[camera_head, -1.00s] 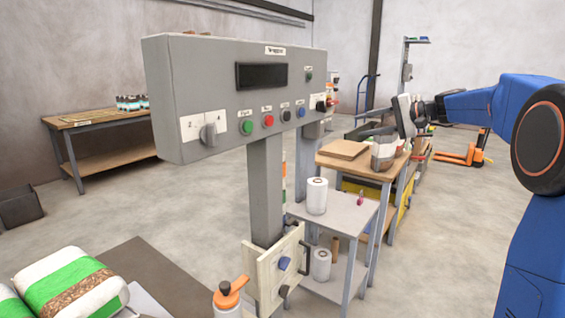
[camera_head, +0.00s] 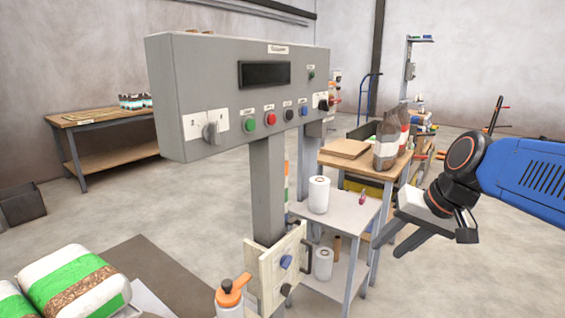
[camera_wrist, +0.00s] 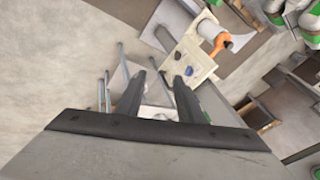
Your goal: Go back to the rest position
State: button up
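My gripper (camera_head: 387,247) is at the right of the head view, at the end of my blue arm, with its fingers pointing down and to the left. In the wrist view its two dark fingers (camera_wrist: 160,80) stand apart with a gap between them. It looks open and holds nothing that I can see. It is in free air in front of the wooden-topped table (camera_head: 345,161), to the right of the grey control panel (camera_head: 210,75).
The panel has a grey knob, several coloured buttons and a dark switch on a post. A grey shelf (camera_head: 345,213) carries a white roll (camera_head: 319,195). An orange-capped bottle (camera_head: 230,297) and green-white bags (camera_head: 75,280) are at the front left. Right-hand floor is open.

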jog(key=s+d+f+n+h, duration=0.2)
jog(key=s+d+f, duration=0.3)
jog(key=s+f, duration=0.5)
jog(key=s+h, duration=0.1)
jog(key=s, duration=0.2)
jog(key=shift+h, duration=0.3)
jog(key=shift+s, duration=0.1)
